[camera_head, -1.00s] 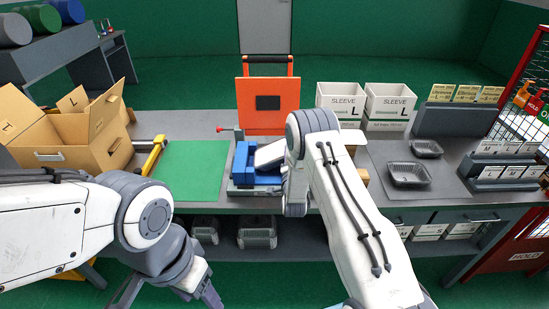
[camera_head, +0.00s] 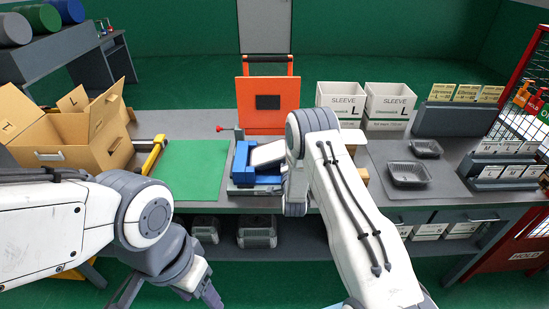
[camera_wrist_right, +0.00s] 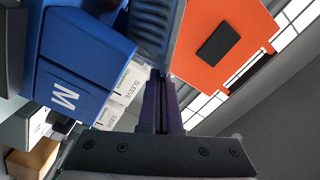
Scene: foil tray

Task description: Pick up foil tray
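In the right wrist view, a grey ribbed wall (camera_wrist_right: 155,30), which looks like the side of the foil tray, stands beside a blue block marked M (camera_wrist_right: 75,60). My right gripper (camera_wrist_right: 160,85) has its dark fingers close together at the lower end of this wall and looks shut on it. In the head view my right arm hides the gripper and most of the tray; the blue fixture (camera_head: 245,165) shows beside the arm. My left gripper (camera_head: 168,298) is low at the bottom left, in front of the bench, with its fingers apart and empty.
Two dark trays (camera_head: 409,174) (camera_head: 426,148) sit on a mat at the right. An orange panel (camera_head: 268,103) stands behind the fixture. A green mat (camera_head: 190,170) is clear. An open cardboard box (camera_head: 70,130) is at the left; white sleeve boxes (camera_head: 388,103) stand behind.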

